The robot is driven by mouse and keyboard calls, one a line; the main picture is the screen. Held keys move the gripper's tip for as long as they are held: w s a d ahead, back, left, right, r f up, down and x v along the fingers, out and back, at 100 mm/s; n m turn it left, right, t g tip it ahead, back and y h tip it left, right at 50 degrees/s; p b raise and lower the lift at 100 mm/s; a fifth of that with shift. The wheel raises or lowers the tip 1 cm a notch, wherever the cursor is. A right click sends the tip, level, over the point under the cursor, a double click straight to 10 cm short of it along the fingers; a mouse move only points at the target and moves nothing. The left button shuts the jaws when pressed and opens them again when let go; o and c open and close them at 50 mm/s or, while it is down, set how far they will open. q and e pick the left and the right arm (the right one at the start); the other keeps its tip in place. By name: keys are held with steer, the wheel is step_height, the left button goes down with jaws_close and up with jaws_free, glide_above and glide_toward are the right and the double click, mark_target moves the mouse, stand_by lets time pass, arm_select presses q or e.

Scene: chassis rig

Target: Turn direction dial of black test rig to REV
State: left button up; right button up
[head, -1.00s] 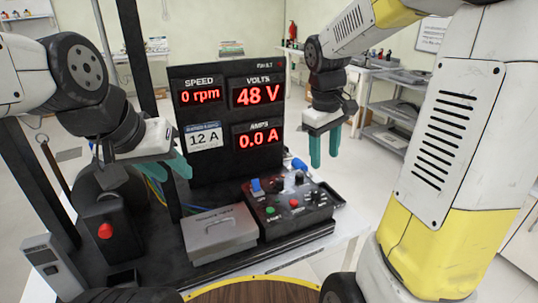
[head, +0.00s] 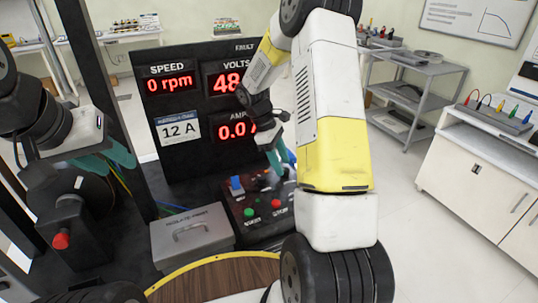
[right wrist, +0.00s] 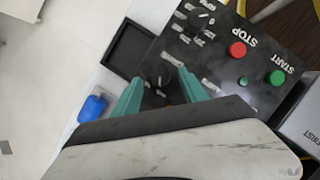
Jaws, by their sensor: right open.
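The black test rig (head: 180,150) stands ahead, with a control box (head: 239,203) low at its front. In the right wrist view the box face shows upside down. One black dial (right wrist: 160,77) sits between the teal fingers of my right gripper (right wrist: 160,80), which is open; I cannot tell whether they touch it. Another black dial (right wrist: 203,19) is at the top. Dial labels are too blurred to read, so REV cannot be made out. My right arm hides part of the box in the head view. My left gripper (head: 108,158) hangs at the left, fingers apart and empty.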

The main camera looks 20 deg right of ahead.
steer(key=shift+x, duration=1.05)
jaws_close()
steer(key=shift+m, duration=0.4)
steer(key=m+y, duration=0.1)
steer(key=m, duration=0.2)
steer(key=m+g+y, duration=0.1)
steer(key=m, duration=0.1)
steer(key=shift+w+d+m, duration=0.15)
steer(key=shift+m, duration=0.25)
steer(key=m+y, duration=0.1)
steer(key=m, duration=0.1)
steer(key=m+y, duration=0.1)
steer(key=m, duration=0.2)
steer(key=shift+d+g, duration=0.15)
steer(key=shift+g, duration=0.15)
steer(key=shift+m, duration=0.3)
jaws_free()
